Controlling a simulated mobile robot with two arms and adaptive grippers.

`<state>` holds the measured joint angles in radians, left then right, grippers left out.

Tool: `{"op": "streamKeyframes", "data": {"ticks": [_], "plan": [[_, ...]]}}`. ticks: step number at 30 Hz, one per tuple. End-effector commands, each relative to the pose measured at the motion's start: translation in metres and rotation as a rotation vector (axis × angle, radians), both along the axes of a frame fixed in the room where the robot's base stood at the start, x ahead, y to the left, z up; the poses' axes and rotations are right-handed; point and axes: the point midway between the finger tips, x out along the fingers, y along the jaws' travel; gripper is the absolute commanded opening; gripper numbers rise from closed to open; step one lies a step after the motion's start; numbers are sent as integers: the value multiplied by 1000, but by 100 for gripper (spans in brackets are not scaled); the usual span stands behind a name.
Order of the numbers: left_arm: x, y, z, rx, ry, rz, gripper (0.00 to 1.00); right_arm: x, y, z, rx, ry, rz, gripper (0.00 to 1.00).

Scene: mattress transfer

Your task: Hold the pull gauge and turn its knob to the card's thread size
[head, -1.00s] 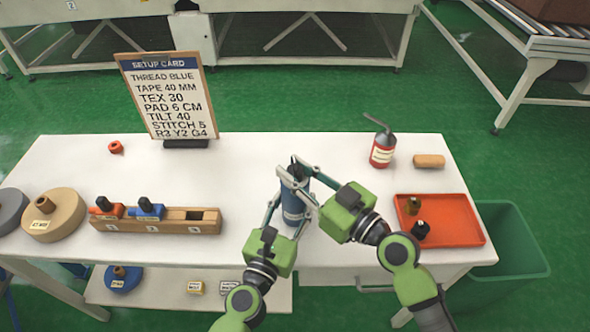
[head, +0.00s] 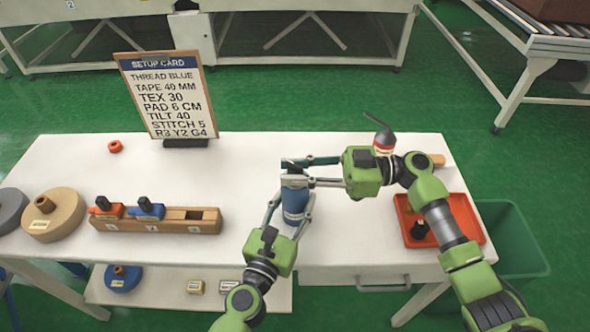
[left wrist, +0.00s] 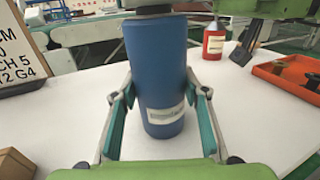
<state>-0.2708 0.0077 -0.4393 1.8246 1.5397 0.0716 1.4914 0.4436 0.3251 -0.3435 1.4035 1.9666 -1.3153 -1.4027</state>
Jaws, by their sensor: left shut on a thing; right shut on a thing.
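The pull gauge (head: 294,205) is a blue upright cylinder with a pale label near the middle of the white table. It also shows in the left wrist view (left wrist: 155,75). My left gripper (head: 292,212) is shut around its body from the front. My right gripper (head: 290,172) is shut on the dark knob (head: 291,165) at its top, with the arm coming in level from the right. The fingers partly hide the knob, and its setting cannot be read. The setup card (head: 165,95) stands at the back left and reads "TEX 30" among its lines.
A wooden block (head: 180,226) with red and blue pieces stands at the left, beside tan and grey spools. A red bottle (head: 384,141) is partly behind my right arm. A red-orange tray (head: 468,214) holds dark pieces at the right. The table's middle left is clear.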

Motion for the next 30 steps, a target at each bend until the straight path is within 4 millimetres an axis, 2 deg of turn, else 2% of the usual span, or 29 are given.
{"op": "streamKeyframes", "data": {"ticks": [12,30], "plan": [[0,-2,4,-7,-6,-5,1,4,0,0,0,-1,232,0],[0,-2,5,-6,-6,-5,1,2,-2,-1,-2,1,288,1]]}}
